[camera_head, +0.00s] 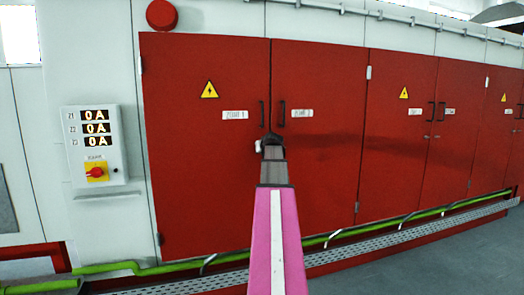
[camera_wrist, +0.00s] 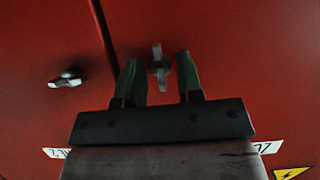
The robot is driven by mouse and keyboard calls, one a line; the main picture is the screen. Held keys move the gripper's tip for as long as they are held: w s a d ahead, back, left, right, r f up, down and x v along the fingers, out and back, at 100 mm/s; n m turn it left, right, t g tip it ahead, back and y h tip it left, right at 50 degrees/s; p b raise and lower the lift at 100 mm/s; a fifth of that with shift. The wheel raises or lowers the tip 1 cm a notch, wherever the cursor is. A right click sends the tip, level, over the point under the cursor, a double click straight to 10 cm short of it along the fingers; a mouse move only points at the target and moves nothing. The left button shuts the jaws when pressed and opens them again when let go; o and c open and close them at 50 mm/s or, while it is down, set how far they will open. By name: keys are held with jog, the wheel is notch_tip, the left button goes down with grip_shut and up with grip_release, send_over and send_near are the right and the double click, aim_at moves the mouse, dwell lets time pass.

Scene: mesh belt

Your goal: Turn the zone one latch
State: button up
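My gripper (camera_wrist: 158,78) is open in the wrist view. Its two dark green fingers stand on either side of a grey latch (camera_wrist: 158,60) on a red door, with a gap to each finger. The latch's bar runs roughly along the fingers. A second grey latch (camera_wrist: 68,77) sits across the door seam to the left, outside the fingers, its bar roughly crosswise. In the head view my gripper (camera_head: 272,142) is in front of the seam of the first door pair, below the handles. A small pale fitting (camera_head: 258,146) shows beside it. The door labels are too blurred to tell the zones.
Red cabinet doors (camera_head: 330,180) with black handles (camera_head: 281,113) run to the right. A control box (camera_head: 95,145) with displays and a red knob is on the left. Green pipe (camera_head: 340,234) and a perforated step (camera_head: 370,247) run along the base. Open floor (camera_head: 450,245) lies right.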

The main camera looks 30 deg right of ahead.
jog(key=v, duration=1)
jog(key=shift+s, duration=0.4)
jog(key=shift+a, duration=0.15)
jog(key=a+f+n+g+y, duration=0.1)
jog(key=a+f+g+y, duration=0.15)
jog(key=a+f, duration=1.1)
jog(key=a+f+g+y, duration=0.1)
jog(key=a+f+g, duration=0.3)
jog(key=a+f, duration=0.9)
jog(key=s+a+f+g, duration=0.2)
jog(key=s+a+f, duration=0.3)
jog(key=f, duration=0.3)
jog(key=s+a+f+n+g, duration=0.1)
jog(key=s+a+f+g, duration=0.1)
jog(key=s+a+f, duration=0.3)
jog(key=s+a+f+g, duration=0.2)
jog(key=s+a+f, duration=0.3)
jog(key=f, duration=0.6)
jog(key=shift+a+f+n, duration=0.2)
jog(key=shift+f+n, duration=0.1)
